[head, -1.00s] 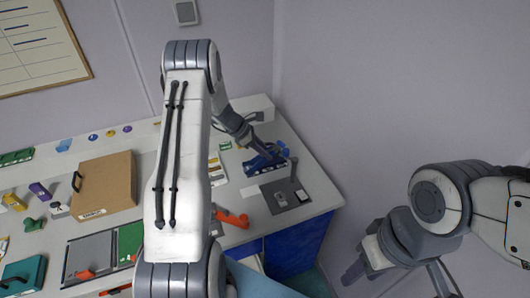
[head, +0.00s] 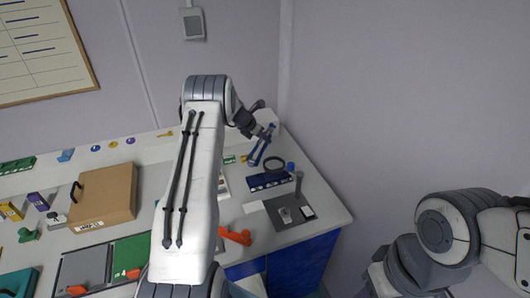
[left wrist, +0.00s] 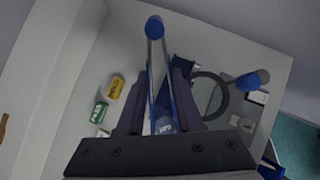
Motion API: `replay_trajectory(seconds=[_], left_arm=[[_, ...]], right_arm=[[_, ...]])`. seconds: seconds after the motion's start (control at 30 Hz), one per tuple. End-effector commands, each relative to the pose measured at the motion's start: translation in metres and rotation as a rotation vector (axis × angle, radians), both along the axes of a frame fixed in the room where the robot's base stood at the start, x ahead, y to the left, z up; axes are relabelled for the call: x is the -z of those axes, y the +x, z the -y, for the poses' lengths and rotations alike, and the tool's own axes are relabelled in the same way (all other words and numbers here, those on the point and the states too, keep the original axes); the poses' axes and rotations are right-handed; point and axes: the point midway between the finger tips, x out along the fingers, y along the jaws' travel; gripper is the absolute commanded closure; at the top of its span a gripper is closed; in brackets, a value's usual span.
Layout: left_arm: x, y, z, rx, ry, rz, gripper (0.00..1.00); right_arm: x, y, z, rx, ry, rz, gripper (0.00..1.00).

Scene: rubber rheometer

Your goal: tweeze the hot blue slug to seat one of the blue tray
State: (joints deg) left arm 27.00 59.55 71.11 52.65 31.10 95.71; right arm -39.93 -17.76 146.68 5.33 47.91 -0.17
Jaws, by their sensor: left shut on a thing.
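My left gripper (head: 262,135) is shut on a pair of blue tweezers (head: 258,150), held above the far right of the bench. In the left wrist view the tweezers (left wrist: 154,70) stand between the fingers, with a blue knob at the far end. I cannot tell if this knob is a slug or part of the tweezers. The dark blue tray (head: 268,181) lies below the gripper and is partly hidden in the left wrist view. A blue round piece (head: 291,166) is right of the tray; I cannot tell if it is the slug. My right gripper is out of frame.
A black ring (head: 275,163) lies behind the tray. A dark plate (head: 290,212) with a grey post (head: 299,183) stands near the bench's right edge. An orange tool (head: 235,236) and a brown box (head: 103,196) are to the left. Small green and yellow blocks (left wrist: 117,87) lie nearby.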

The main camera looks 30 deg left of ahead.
Motion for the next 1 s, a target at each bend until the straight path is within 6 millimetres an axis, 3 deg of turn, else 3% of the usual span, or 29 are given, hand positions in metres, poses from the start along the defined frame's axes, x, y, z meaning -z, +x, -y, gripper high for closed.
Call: replay_trajectory(seconds=[0.2,0.63,1.0], left_arm=[[-0.005,0.013,-0.008,-0.076,-0.001,0.001,1.0],[-0.004,0.014,-0.009,-0.084,-0.001,-0.001,1.0],[0.022,0.014,-0.01,-0.085,-0.002,-0.001,1.0]], right_arm=[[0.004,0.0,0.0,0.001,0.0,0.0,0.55],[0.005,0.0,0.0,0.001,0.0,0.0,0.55],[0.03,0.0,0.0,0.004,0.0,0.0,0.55]])
